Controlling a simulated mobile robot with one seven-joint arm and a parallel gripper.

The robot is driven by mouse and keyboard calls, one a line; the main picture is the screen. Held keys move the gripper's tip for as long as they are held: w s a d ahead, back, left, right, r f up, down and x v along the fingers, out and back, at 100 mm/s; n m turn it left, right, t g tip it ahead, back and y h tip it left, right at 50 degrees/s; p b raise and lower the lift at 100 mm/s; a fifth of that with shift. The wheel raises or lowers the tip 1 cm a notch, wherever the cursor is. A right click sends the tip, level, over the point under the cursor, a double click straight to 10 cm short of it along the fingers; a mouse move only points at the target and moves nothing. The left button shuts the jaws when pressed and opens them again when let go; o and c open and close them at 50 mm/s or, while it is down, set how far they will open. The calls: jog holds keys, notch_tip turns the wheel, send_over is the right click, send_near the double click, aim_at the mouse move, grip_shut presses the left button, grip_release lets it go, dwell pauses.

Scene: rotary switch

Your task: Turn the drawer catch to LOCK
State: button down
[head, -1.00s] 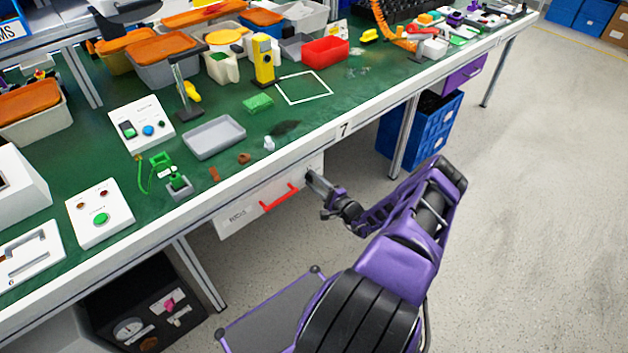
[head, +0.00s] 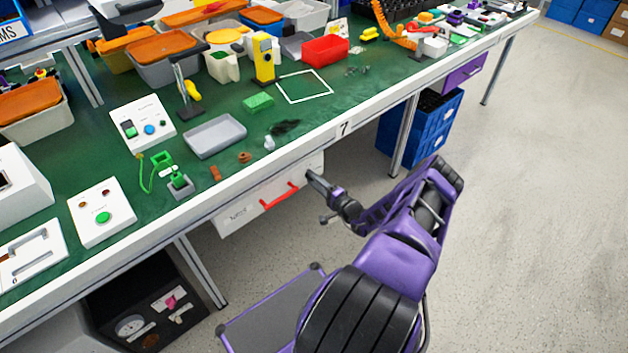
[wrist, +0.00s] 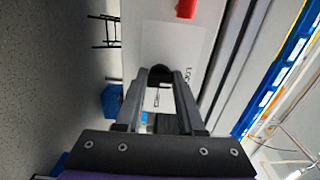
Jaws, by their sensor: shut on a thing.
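The white drawer (head: 240,211) hangs under the bench, with a red handle (head: 280,196) on its front. The handle also shows at the top of the wrist view (wrist: 186,8). The catch's black knob (wrist: 160,74) sits between my fingertips in the wrist view, on a white label plate (wrist: 178,42). Sideways letters reading "LOC" show beside the knob; the rest is hidden by a finger. My gripper (head: 312,176) is at the right end of the drawer front, shut on the knob. The knob's pointer direction cannot be made out.
The green bench top (head: 330,115) above holds trays, button boxes and tools. Its white front edge (head: 344,130) runs just above my gripper. A blue crate (head: 425,130) stands under the bench to the right. The floor at right is clear.

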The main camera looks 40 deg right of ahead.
jog(key=c, duration=0.5)
grip_release()
jog(key=shift+s, duration=0.1)
jog(key=s, duration=0.5)
jog(key=s+d, duration=0.1)
jog(key=s, duration=1.1)
jog(key=shift+s+d+p, duration=0.1)
jog(key=shift+d+p, duration=0.05)
jog(key=shift+p, duration=0.2)
